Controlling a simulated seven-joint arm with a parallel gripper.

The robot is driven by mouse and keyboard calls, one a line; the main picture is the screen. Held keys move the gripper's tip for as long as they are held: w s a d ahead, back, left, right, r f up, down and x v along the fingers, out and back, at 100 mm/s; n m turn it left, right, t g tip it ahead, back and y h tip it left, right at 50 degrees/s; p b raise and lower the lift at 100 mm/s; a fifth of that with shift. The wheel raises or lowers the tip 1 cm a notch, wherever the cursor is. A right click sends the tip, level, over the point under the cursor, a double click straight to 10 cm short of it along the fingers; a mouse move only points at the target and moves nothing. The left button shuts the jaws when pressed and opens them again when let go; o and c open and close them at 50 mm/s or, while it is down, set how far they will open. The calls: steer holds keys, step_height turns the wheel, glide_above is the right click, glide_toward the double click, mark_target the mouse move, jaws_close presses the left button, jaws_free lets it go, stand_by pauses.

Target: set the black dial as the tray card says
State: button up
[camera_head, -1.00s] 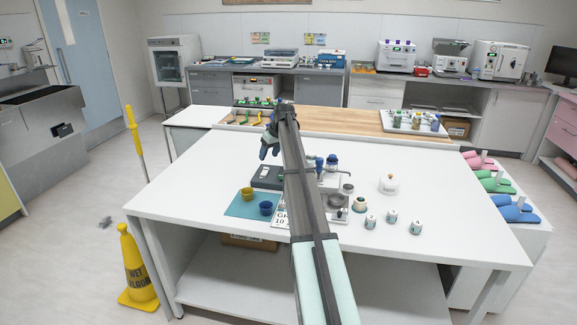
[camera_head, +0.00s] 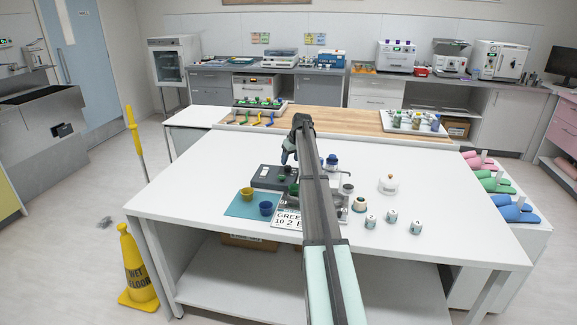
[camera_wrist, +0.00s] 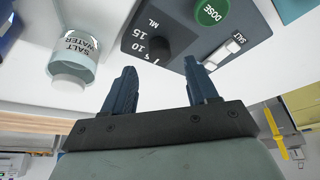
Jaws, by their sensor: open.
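The black dial (camera_wrist: 160,46) is on a dark grey panel (camera_wrist: 184,22) marked ML, with 10 and 15 readable beside it in the wrist view. Its pointer setting is too unclear to tell. A green DOSE button (camera_wrist: 212,12) and a white SALT piece (camera_wrist: 224,52) share the panel. My gripper (camera_wrist: 161,84) is open and empty, its fingertips close to the dial's side of the panel, not around the dial. The tray card (camera_head: 286,219) shows "GREE" and "10 2 B"; my arm hides the rest.
A SALT WATER bottle (camera_wrist: 72,62) stands close to my gripper in the wrist view. Yellow (camera_head: 247,193) and blue (camera_head: 266,208) cups stand on a teal mat (camera_head: 237,209). Several small white jars (camera_head: 370,221) stand right of my arm. The table's right side is mostly clear.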

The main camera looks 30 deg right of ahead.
mark_target(288, 166)
steer(key=shift+x, duration=2.25)
steer(key=c, duration=1)
